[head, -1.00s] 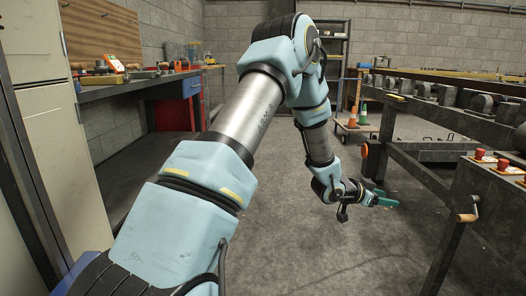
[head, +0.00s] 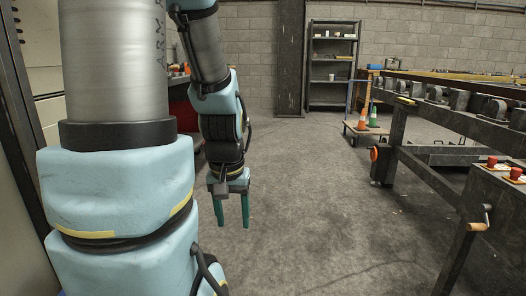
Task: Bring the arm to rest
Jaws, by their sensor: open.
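My gripper (head: 232,222) hangs in the middle-left of the head view with its two green fingers pointing down. The fingers stand apart with nothing between them. The concrete floor shows behind and below them. My arm fills the left side of the view, and its upper links run out of the top of the picture.
A dark roller frame (head: 425,172) and a control box with red buttons and a crank (head: 478,226) stand at the right. A trolley with cones (head: 368,128) and a shelf rack (head: 331,62) stand at the back. The floor between (head: 310,200) is clear.

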